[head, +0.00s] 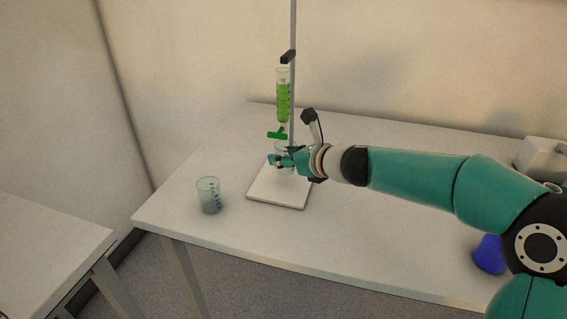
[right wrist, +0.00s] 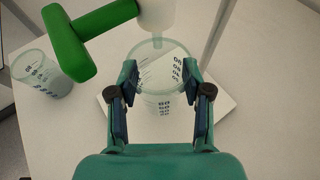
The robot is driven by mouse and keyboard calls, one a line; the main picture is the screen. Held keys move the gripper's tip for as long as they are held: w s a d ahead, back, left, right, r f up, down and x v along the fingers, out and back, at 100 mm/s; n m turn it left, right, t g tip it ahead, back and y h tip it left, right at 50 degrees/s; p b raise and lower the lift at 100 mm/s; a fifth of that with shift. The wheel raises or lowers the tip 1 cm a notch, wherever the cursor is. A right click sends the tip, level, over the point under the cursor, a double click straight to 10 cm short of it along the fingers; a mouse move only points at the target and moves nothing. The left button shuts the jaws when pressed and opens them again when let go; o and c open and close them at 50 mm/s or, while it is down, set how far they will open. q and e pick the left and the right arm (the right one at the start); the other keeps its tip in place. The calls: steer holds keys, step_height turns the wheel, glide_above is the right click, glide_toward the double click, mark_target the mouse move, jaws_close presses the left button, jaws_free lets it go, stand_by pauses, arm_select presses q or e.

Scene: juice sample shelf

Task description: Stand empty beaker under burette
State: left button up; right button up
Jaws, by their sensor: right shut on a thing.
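My right gripper (head: 284,161) is shut on a clear beaker (head: 285,147) with dark marks, mostly hidden by the fingers in the head view. In the right wrist view the beaker (right wrist: 161,104) is upright between the two fingers (right wrist: 160,78) and looks empty. It is over the white base plate (head: 277,195); I cannot tell whether it touches the plate. The burette (head: 283,100), filled with green liquid, is clamped above it. Its green tap (head: 277,134) and pale tip (right wrist: 157,14) are just above the beaker's rim. My left gripper is not in view.
A second beaker (head: 209,197) with greyish contents stands left of the plate, near the table's front edge. A blue flask (head: 488,254) is at the right, partly behind my arm. A pale box (head: 541,157) stands at the back right. Another table (head: 45,245) is at left.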

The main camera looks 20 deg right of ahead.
steer(key=shift+w+a, duration=0.1)
steer(key=shift+w, duration=0.15)
step_height(320, 180, down, 4)
steer(key=b, duration=0.3)
steer(key=shift+w+r, duration=0.1)
steer(key=shift+w, duration=0.05)
steer(key=shift+r, duration=0.15)
steer(key=o, duration=1.2)
